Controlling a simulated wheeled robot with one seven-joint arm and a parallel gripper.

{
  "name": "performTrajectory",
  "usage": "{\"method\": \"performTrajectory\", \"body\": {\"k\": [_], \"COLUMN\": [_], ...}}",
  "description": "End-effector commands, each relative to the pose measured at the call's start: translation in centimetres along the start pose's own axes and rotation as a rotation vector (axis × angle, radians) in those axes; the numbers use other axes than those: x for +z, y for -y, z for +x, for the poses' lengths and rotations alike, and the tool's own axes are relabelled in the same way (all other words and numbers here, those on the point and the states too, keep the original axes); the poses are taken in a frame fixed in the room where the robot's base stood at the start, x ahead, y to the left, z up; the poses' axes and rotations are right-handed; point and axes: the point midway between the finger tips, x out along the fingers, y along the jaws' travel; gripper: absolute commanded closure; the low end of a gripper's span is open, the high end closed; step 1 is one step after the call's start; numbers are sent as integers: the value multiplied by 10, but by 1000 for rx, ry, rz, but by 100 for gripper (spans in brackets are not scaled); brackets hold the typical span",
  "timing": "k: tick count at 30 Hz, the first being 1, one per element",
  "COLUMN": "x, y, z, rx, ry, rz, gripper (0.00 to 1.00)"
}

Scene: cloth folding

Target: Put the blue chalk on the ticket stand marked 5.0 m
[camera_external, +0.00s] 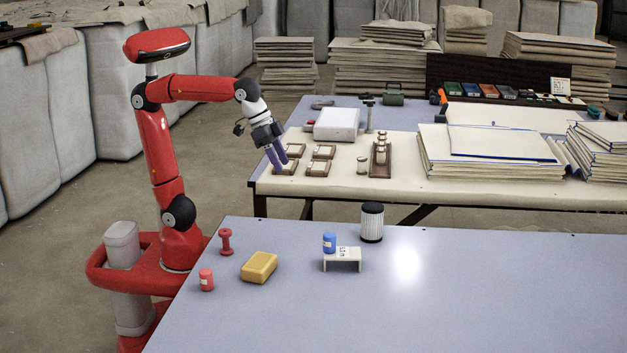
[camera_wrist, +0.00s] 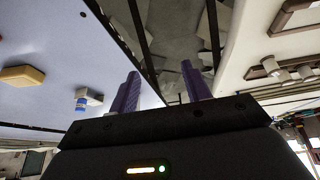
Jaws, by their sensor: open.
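The blue chalk (camera_external: 329,242) is a small upright cylinder with a pale label. It appears to stand on the left part of the top of the white ticket stand (camera_external: 347,265). The stand's top carries a printed label, too small to read surely. In the wrist view the blue chalk (camera_wrist: 81,105) and the stand (camera_wrist: 95,96) show at the left, close together. My gripper (camera_external: 278,167) is open and empty, raised well away from the chalk, up and left of it in the external view. Its two purple fingers (camera_wrist: 160,80) stand apart in the wrist view.
On the near blue-grey table (camera_external: 480,300) are a yellow block (camera_external: 259,267), a red cylinder (camera_external: 206,279), a red spool-shaped piece (camera_external: 226,241) and a black-and-white cylinder (camera_external: 372,222). The table's right side is clear. A second table (camera_external: 420,196) with trays and boards stands behind.

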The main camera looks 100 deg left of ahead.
Motion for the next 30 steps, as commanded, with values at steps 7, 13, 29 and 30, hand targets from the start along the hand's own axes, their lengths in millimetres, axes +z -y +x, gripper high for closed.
{"method": "performTrajectory", "body": {"k": [7, 13, 29, 30], "x": [128, 170, 173, 173], "y": [50, 59, 60, 60], "z": [35, 55, 57, 57], "rx": [-42, -59, -60, -60], "ry": [-38, -49, -46, -46], "rz": [-39, -49, -48, -49], "gripper": [52, 52, 52, 52]}}
